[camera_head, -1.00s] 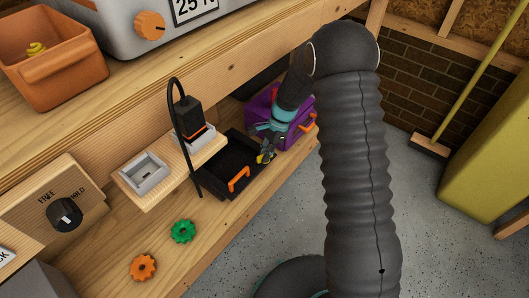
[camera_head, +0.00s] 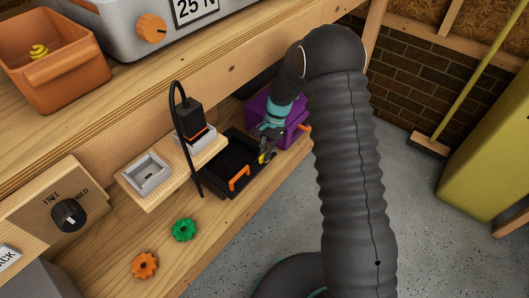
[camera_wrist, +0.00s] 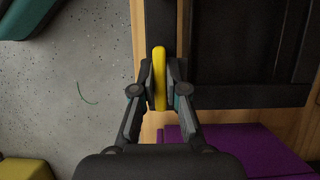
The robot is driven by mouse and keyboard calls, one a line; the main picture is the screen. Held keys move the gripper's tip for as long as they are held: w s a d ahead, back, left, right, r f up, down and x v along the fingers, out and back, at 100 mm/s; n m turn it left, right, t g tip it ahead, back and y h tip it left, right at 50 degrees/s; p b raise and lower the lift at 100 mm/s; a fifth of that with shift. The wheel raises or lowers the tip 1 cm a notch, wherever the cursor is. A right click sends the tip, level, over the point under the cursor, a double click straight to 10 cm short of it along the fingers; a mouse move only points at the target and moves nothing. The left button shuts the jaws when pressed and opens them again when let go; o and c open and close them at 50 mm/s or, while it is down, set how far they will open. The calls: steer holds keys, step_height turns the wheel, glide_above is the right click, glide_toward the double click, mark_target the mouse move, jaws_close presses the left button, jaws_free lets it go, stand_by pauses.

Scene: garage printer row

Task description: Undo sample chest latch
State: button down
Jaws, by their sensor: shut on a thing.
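A purple chest (camera_head: 262,108) with an orange part (camera_head: 304,128) on its front side stands on the lower shelf. My arm hides some of it. My gripper (camera_head: 266,152) points down beside it, at the right end of a black open tray. In the wrist view the gripper (camera_wrist: 160,88) is shut on an upright-looking yellow piece (camera_wrist: 159,68), with one finger on each side. I cannot tell what the yellow piece belongs to. The purple surface (camera_wrist: 235,148) shows below right in that view, apart from the fingertips. No latch shows clearly.
The black tray (camera_head: 217,193) has an orange handle (camera_head: 239,178). A small wooden shelf (camera_head: 130,181) with a black cabled device (camera_head: 190,118) overhangs its left. Green (camera_head: 183,229) and orange (camera_head: 145,264) gear-shaped knobs lie further left. Floor (camera_head: 420,225) is free at right.

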steer(key=shift+w, duration=0.1)
steer(key=c, duration=1.2)
jaws_free()
